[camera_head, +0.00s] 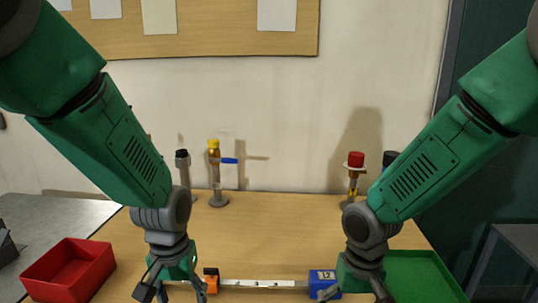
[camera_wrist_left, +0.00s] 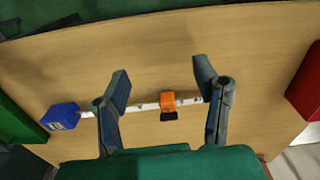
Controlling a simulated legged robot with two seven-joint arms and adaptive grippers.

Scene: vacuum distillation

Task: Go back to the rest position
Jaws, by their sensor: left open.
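My left gripper (camera_head: 177,289) is low over the front of the table, left of the orange clip (camera_head: 211,279). In the left wrist view, its fingers (camera_wrist_left: 161,80) are spread wide and empty. The orange clip (camera_wrist_left: 168,101) on the white rod (camera_wrist_left: 142,107) shows between them; I cannot tell the height gap. My right gripper (camera_head: 352,291) is beside the blue block (camera_head: 324,283) at the rod's right end, partly overlapping it in the head view. Its fingers look spread, with nothing visible between them.
A red bin (camera_head: 70,270) stands at the left and a green tray (camera_head: 425,275) at the right. At the back stand a yellow-capped column (camera_head: 214,172), a black-capped one (camera_head: 183,170) and a red-topped one (camera_head: 354,175). The middle of the table (camera_head: 275,235) is clear.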

